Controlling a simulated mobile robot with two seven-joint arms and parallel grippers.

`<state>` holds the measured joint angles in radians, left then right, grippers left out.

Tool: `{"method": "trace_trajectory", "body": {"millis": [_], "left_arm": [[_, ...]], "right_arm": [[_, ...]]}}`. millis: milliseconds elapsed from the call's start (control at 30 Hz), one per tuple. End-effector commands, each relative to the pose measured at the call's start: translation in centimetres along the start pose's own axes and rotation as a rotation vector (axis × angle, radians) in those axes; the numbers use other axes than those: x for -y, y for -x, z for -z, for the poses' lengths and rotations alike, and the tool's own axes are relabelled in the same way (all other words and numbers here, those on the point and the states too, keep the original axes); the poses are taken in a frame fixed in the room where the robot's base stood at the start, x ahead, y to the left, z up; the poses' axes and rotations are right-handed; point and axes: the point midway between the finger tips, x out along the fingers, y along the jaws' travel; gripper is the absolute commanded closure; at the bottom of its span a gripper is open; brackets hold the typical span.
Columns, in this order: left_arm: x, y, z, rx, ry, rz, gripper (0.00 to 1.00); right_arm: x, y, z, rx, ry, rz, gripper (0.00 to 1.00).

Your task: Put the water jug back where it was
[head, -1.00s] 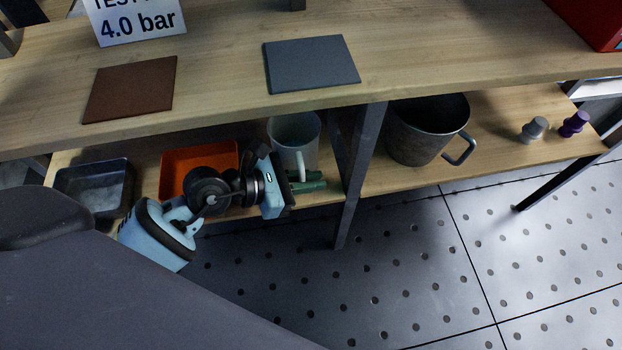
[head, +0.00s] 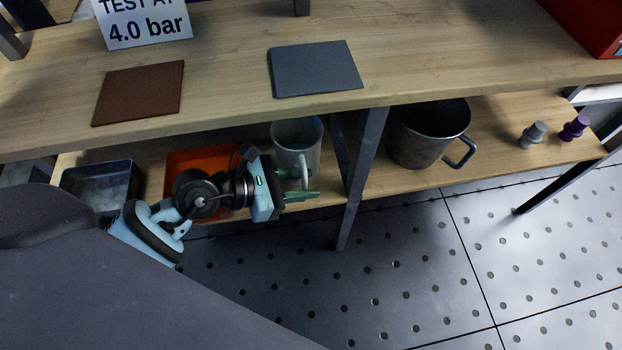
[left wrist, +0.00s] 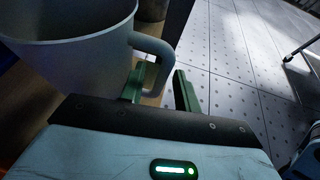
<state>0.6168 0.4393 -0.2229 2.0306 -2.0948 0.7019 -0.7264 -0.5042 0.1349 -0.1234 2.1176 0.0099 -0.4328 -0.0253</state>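A pale grey jug (head: 297,137) stands upright on the lower shelf, left of the dark shelf post. Its handle (left wrist: 157,62) faces my left gripper in the left wrist view. My left gripper (head: 299,184) reaches along the lower shelf from the left, in front of the jug. Its green fingers (left wrist: 160,91) are apart, one on each side of the lower part of the handle, with a gap showing beside the outer finger. I cannot tell whether the inner finger touches the handle. My right gripper is in no view.
A metal pot (head: 428,135) stands right of the post (head: 362,175). An orange tray (head: 200,157) and a dark metal tray (head: 100,180) are on the shelf behind my left arm. The upper worktop holds a brown mat (head: 139,92) and a grey mat (head: 315,69).

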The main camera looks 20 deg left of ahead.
Motion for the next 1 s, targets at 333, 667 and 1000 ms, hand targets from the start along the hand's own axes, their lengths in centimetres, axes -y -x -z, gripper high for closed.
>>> {"method": "trace_trajectory", "body": {"millis": [333, 667, 1000], "left_arm": [[0.1, 7.1, -0.2, -0.002, -0.002, 0.001, 0.68], [0.0, 9.6, -0.1, 0.001, 0.0, 0.001, 0.68], [0.0, 9.7, -0.1, 0.002, 0.0, 0.0, 0.68]], "right_arm": [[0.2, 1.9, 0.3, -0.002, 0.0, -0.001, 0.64], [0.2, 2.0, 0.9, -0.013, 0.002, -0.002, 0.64], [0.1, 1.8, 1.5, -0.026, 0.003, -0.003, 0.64]]}}
